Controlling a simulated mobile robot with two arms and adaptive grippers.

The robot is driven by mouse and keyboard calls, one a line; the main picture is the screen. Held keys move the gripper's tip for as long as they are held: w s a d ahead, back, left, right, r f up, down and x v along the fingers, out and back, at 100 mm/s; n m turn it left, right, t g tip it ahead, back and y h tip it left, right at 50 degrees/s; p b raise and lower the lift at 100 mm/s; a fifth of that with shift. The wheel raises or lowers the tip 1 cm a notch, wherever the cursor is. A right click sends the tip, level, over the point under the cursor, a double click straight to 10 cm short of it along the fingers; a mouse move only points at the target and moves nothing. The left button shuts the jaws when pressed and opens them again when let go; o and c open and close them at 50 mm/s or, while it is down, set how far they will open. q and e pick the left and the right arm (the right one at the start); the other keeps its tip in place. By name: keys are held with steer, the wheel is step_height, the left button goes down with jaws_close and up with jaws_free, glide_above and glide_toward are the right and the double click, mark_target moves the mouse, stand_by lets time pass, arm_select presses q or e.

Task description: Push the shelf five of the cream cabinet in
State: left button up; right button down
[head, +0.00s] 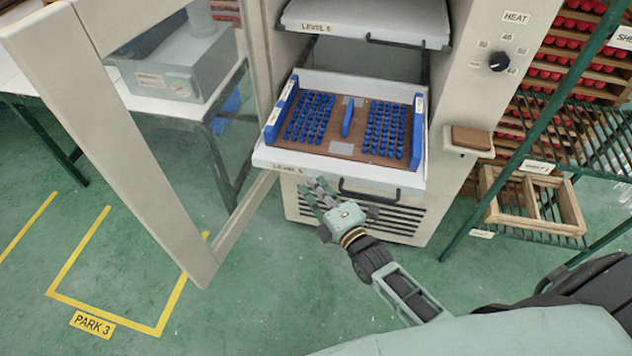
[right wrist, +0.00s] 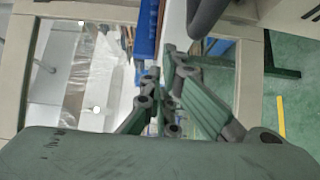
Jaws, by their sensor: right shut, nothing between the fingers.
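The cream cabinet (head: 458,110) stands with its glass door (head: 135,150) swung open to the left. Its shelf five (head: 335,170), labelled Level 5, sticks out of the opening. A tray (head: 340,148) with blue sides and rows of blue pieces lies on it. A dark handle (head: 370,194) runs along the shelf front. My right gripper (head: 316,187) is shut and empty, just below the front edge, left of the handle; contact cannot be told. Its fingers also show in the right wrist view (right wrist: 165,95). My left gripper is out of view.
An upper shelf (head: 365,20) sits above shelf five. A small ledge with a brown block (head: 472,138) juts from the cabinet's right side. A green rack with a wooden crate (head: 535,205) stands at right. Green floor is free in front.

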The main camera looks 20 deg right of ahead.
steer(key=shift+w+d, duration=0.25)
steer(key=shift+w, duration=0.1)
